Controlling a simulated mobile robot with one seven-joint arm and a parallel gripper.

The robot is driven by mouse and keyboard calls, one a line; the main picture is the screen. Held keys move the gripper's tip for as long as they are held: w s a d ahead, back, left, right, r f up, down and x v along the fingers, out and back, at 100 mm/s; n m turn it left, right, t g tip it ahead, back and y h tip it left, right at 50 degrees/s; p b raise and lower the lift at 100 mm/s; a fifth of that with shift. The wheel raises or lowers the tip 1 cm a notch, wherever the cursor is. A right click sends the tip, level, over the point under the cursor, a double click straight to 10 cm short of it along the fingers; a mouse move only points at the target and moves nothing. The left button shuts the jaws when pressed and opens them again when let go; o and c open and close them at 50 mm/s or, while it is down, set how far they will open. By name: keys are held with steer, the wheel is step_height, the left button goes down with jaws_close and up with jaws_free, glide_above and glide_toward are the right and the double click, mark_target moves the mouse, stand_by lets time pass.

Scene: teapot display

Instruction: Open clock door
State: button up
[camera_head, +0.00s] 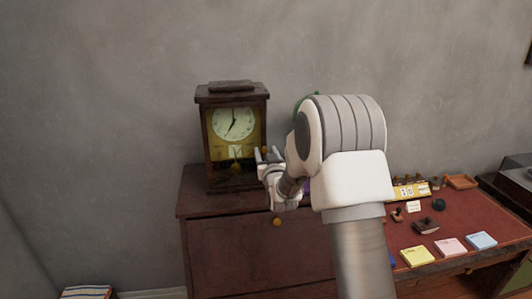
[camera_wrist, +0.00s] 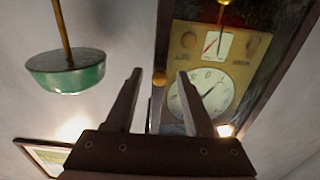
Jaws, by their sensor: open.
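The dark wooden clock (camera_head: 233,137) stands on a brown cabinet, with a white dial on a yellow panel and a pendulum below. Its front door looks shut. In the wrist view the clock (camera_wrist: 205,90) appears upside down. I cannot tell whether a finger touches the knob.
The cabinet (camera_head: 225,245) has a round knob on its front. A green lamp (camera_wrist: 66,72) hangs or stands beside the clock, mostly hidden by my arm in the head view. A red-topped desk (camera_head: 460,215) at right holds stamps and coloured note pads.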

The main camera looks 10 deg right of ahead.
jaws_close()
stand_by(1.4)
